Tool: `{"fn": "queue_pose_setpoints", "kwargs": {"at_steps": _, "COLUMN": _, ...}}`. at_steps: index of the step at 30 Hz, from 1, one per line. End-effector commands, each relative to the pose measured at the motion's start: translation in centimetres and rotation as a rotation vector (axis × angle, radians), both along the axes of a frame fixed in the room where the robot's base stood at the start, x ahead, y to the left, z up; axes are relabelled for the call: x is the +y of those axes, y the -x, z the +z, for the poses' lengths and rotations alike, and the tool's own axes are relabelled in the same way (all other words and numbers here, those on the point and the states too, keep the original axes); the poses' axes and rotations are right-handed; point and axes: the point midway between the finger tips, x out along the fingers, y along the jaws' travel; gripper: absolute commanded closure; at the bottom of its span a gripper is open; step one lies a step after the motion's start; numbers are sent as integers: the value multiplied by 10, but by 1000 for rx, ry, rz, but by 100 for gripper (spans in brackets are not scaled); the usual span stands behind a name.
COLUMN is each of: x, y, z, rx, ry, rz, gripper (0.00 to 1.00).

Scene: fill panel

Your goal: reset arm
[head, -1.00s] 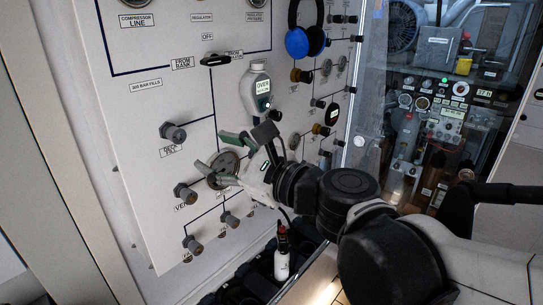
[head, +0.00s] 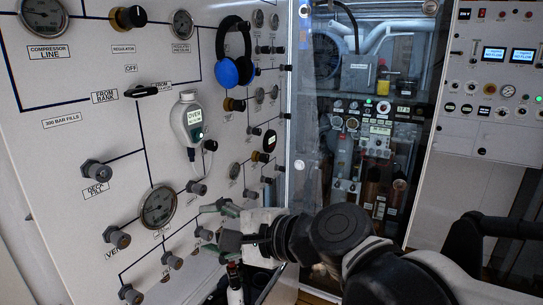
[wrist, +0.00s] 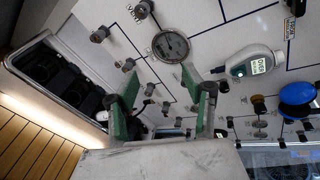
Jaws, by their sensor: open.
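My gripper (head: 226,222) is in front of the lower part of the white fill panel (head: 75,145), right of and below the round gauge (head: 158,207). In the wrist view my gripper (wrist: 160,92) has its two green-padded fingers spread apart with nothing held between them. The fill panel also shows in the wrist view (wrist: 225,55), with the gauge (wrist: 170,46) beyond the fingers. I cannot tell how far the fingertips are from the panel.
A grey-white oxygen analyser (head: 188,122) and blue headphones (head: 233,58) hang on the panel. Several knobs stick out near my gripper. A glass-fronted cabinet (head: 365,110) stands to the right. A bottle (head: 235,285) is below. An open dark recess (wrist: 55,65) shows in the wrist view.

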Motion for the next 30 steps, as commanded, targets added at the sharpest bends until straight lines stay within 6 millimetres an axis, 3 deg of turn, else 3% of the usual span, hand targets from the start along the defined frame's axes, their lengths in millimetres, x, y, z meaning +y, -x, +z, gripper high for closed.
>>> {"fn": "queue_pose_setpoints", "kwargs": {"at_steps": 1, "x": -25, "y": 0, "z": -22, "rx": -70, "ry": 111, "rz": -4, "gripper": 55}}
{"fn": "queue_pose_setpoints", "kwargs": {"at_steps": 9, "x": -167, "y": 15, "z": -118, "rx": -354, "ry": 803, "rz": 89, "gripper": 55}}
{"fn": "queue_pose_setpoints", "kwargs": {"at_steps": 12, "x": -220, "y": 27, "z": -146, "rx": -396, "ry": 1043, "rz": 152, "gripper": 55}}
{"fn": "queue_pose_setpoints", "kwargs": {"at_steps": 16, "x": -274, "y": 44, "z": -170, "rx": -407, "ry": 1282, "rz": 240, "gripper": 55}}
{"fn": "queue_pose_setpoints", "kwargs": {"at_steps": 21, "x": -312, "y": 58, "z": -182, "rx": -397, "ry": 1445, "rz": 317, "gripper": 55}}
{"fn": "queue_pose_setpoints", "kwargs": {"at_steps": 30, "x": -319, "y": 60, "z": -183, "rx": -394, "ry": 1474, "rz": 332, "gripper": 55}}
